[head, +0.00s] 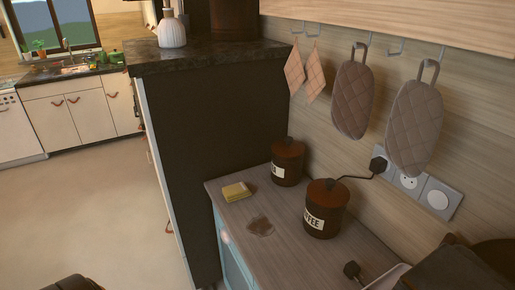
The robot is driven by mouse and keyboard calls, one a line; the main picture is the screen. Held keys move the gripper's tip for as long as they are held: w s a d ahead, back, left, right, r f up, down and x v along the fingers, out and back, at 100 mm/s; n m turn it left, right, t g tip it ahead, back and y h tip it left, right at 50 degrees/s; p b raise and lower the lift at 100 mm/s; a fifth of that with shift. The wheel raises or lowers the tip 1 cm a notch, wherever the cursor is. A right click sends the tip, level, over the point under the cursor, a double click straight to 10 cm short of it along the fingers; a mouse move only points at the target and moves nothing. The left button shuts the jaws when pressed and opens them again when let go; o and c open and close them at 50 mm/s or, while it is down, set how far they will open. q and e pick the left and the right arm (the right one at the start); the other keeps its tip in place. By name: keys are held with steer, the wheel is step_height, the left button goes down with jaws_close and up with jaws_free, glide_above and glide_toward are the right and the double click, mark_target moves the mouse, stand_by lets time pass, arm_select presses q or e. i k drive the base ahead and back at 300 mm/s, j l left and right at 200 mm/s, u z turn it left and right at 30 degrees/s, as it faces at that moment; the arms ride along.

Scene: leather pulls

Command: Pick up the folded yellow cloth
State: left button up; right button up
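The folded yellow cloth (236,191) lies on the wooden counter (300,253), near its far left corner. It is a small, flat stack with nothing on top of it. Neither of my grippers shows clearly in the head view. A dark rounded shape is cut off at the bottom left edge, and I cannot tell what it is.
A brown stain (260,227) lies in front of the cloth. Two dark lidded canisters (287,164) (325,210) stand to its right. A tall dark cabinet side (215,130) rises behind. Oven mitts (414,127) hang on the wall. Open floor (90,205) lies left.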

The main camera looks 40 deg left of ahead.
mark_target(234, 192)
steer(key=j+u, duration=0.15)
steer(key=u, duration=0.25)
steer(key=j+u, duration=0.2)
steer(key=u, duration=0.15)
steer(key=j+u, duration=0.15)
steer(key=u, duration=0.25)
steer(key=i+l, duration=0.05)
